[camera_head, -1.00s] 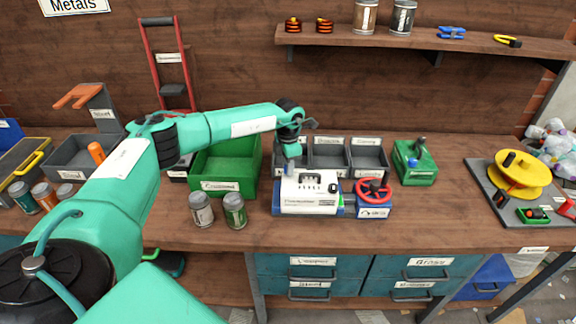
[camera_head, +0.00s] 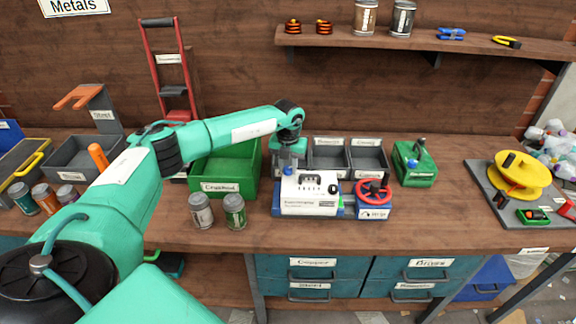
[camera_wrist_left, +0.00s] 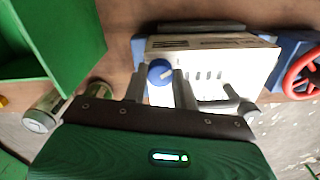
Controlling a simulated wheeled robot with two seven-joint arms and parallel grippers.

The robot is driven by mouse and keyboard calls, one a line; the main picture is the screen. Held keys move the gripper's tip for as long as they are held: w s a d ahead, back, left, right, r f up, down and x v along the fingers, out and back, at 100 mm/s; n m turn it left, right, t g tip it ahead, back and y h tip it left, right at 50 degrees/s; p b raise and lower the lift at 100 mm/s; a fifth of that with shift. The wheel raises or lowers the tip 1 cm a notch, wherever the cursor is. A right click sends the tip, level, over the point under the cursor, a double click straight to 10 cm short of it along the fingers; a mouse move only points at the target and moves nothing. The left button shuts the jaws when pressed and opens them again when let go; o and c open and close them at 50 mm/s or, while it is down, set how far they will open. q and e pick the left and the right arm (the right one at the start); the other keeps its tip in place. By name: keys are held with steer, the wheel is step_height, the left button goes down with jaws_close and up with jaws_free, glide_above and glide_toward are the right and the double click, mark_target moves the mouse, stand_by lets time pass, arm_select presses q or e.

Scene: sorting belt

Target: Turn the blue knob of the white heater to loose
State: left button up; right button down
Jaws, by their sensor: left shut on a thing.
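The white heater (camera_head: 308,207) stands on a blue base near the middle of the bench; its white face also shows in the wrist view (camera_wrist_left: 236,68). The blue knob (camera_head: 287,171) is at its upper left corner. In the wrist view the knob (camera_wrist_left: 160,72) carries a pale pointer mark. My left gripper (camera_head: 288,162) reaches down over that corner. Its fingers (camera_wrist_left: 159,86) stand either side of the knob and are shut on it. The setting that the pointer marks cannot be read. My right gripper is not in view.
A red handwheel (camera_head: 373,190) on a blue block stands right of the heater. A green bin (camera_head: 226,187) is to the left, with two cans (camera_head: 201,211) in front. Grey bins (camera_head: 328,158) stand behind. The bench front right of the handwheel is clear.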

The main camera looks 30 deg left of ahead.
mark_target(288, 168)
arm_select(q)
steer(key=shift+w+r+n, duration=0.1)
steer(key=shift+n, duration=1.9)
steer(key=o, duration=1)
step_height(288, 168, up, 14)
steer(key=b, duration=0.3)
steer(key=shift+f, duration=0.2)
